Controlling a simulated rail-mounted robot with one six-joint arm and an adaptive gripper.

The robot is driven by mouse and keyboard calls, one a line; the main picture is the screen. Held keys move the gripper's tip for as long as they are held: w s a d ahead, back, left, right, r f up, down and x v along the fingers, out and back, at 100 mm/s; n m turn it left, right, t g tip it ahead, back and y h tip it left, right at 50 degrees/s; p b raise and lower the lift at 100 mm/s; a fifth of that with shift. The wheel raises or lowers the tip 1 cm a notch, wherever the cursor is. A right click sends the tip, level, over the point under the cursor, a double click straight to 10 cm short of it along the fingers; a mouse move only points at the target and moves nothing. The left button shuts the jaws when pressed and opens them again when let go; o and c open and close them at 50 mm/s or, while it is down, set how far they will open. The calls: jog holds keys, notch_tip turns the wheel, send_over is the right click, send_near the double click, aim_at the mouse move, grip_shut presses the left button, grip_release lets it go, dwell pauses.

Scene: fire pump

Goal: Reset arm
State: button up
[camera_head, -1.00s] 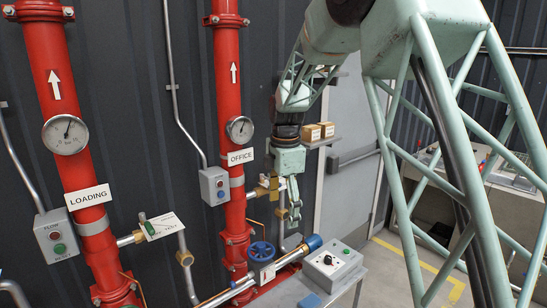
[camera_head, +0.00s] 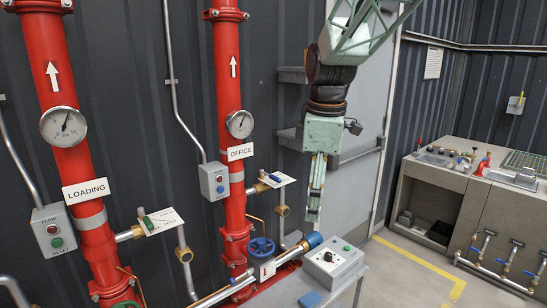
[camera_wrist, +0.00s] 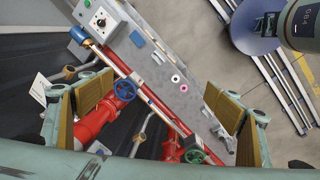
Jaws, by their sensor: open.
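My gripper (camera_head: 315,205) hangs pointing down in the head view, right of the red OFFICE pipe (camera_head: 229,120) and above the grey control box (camera_head: 333,262). It holds nothing. In the wrist view its two padded fingers (camera_wrist: 152,125) stand wide apart at the left and right. Between and beyond them, well below, lie the grey bench (camera_wrist: 165,70), a blue valve wheel (camera_wrist: 125,89) and a green valve wheel (camera_wrist: 194,156).
The red LOADING pipe (camera_head: 78,150) stands at the left. A grey door (camera_head: 350,185) is behind my gripper. A workbench (camera_head: 440,185) with several small items stands at the right. The floor (camera_head: 415,262) before it is clear.

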jog(key=s+d+r+m+t+b, duration=0.1)
jog(key=s+d+m, duration=0.25)
jog(key=s, duration=0.65)
jog(key=s+d+r+m+b, duration=0.15)
jog(key=s+m, duration=0.25)
jog(key=s, duration=0.5)
jog(key=s+d+m+t+b, duration=0.1)
jog(key=s+d+m, duration=0.3)
jog(key=s, duration=0.6)
jog(key=s+d+f+m+b, duration=0.1)
jog(key=s+f+m, duration=0.3)
jog(key=s, duration=0.7)
